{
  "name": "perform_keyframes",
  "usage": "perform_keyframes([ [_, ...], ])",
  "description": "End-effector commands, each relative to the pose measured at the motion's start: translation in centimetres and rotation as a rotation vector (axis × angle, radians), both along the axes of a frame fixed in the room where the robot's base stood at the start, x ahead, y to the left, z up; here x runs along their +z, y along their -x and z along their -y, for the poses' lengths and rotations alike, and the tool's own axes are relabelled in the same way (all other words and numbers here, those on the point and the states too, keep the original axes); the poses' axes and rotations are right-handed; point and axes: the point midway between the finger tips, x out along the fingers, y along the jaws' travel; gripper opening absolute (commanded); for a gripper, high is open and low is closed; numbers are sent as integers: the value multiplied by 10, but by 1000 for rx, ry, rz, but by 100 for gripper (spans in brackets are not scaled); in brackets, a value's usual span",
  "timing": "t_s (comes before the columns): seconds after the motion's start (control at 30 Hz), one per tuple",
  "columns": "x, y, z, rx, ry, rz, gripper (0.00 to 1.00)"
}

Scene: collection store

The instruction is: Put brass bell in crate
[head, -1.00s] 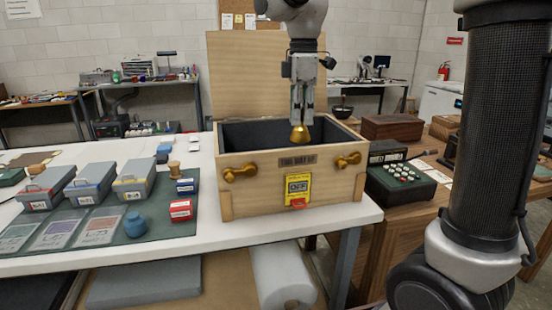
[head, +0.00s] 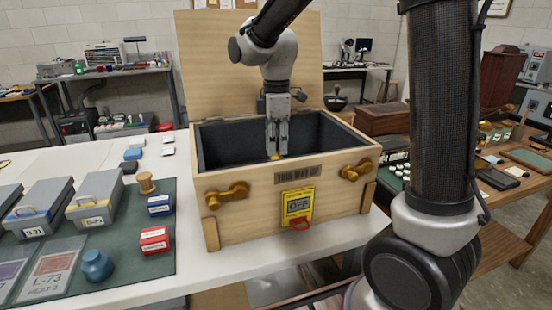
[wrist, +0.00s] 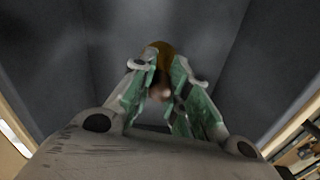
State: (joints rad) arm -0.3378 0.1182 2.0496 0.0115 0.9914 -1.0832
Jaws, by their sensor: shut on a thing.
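The wooden crate (head: 250,193) stands open on the white table, its lid raised at the back and its inside dark grey. My gripper (head: 276,152) points down into the crate's opening and is shut on the brass bell (head: 274,157). Only a small bit of the bell shows above the crate's front wall in the head view. In the wrist view the bell (wrist: 160,50) shows as a brownish, blurred shape between the fingers (wrist: 160,95), with dark crate walls around it. I cannot tell whether the bell touches the crate's floor.
A green mat (head: 130,262) left of the crate holds grey boxes (head: 96,197), a blue jar (head: 97,265), a wooden spool (head: 146,182) and small red (head: 155,240) and blue (head: 160,205) boxes. A wooden desk with a brown box (head: 383,118) stands to the right.

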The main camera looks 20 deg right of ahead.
Motion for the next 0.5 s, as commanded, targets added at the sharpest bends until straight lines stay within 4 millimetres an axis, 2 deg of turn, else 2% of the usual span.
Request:
perform_keyframes([
  [0.23, -35, 1, 0, 0, 2, -3, 0],
  [0.5, -38, 0, 0, 0, 0, 0, 0],
])
